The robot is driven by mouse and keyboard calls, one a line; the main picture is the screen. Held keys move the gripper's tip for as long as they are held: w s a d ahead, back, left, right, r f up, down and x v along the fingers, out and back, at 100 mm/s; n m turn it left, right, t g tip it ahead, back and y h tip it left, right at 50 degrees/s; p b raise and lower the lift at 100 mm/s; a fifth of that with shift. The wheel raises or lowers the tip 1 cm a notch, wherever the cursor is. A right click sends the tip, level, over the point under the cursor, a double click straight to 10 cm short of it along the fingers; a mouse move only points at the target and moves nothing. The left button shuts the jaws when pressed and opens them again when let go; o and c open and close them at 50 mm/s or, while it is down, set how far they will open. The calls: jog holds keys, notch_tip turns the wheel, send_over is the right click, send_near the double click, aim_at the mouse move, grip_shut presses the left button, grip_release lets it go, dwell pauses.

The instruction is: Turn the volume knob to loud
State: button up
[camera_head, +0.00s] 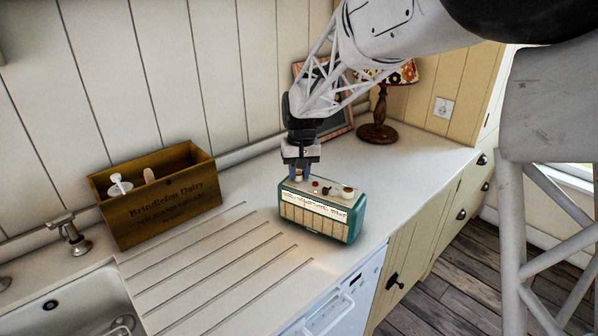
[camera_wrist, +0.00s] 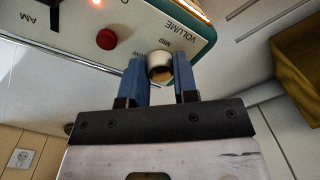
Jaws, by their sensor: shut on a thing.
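A teal radio (camera_head: 355,222) with a cream front stands on the white worktop. Its top panel also shows in the wrist view (camera_wrist: 128,22), with the words VOLUME and MID printed by a cream, brown-topped knob (camera_wrist: 160,68). My gripper (camera_head: 299,177) reaches down to the left end of the radio's top. In the wrist view its blue fingers (camera_wrist: 161,75) are shut on this volume knob, one on each side. The fingers hide part of the knob and any marks beneath them. I cannot tell where the knob points.
A red button (camera_wrist: 107,39) and an AM switch (camera_wrist: 42,20) are near the volume knob. Another knob (camera_head: 347,191) is at the radio's right end. A wooden crate (camera_head: 165,205) stands left, a lamp (camera_head: 378,130) and a picture frame (camera_head: 340,118) behind. A sink (camera_head: 70,305) is front left.

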aim_at(300, 174)
jog(key=m, duration=0.4)
jog(key=shift+m, duration=0.3)
jog(key=m, duration=0.3)
jog(key=shift+m, duration=0.4)
jog(key=o, duration=0.9)
jog(key=shift+r, duration=0.15)
jog(key=shift+s+d+r, duration=0.1)
jog(key=shift+r, duration=1.8)
jog(key=shift+d+r, duration=0.1)
jog(key=shift+r, duration=1.75)
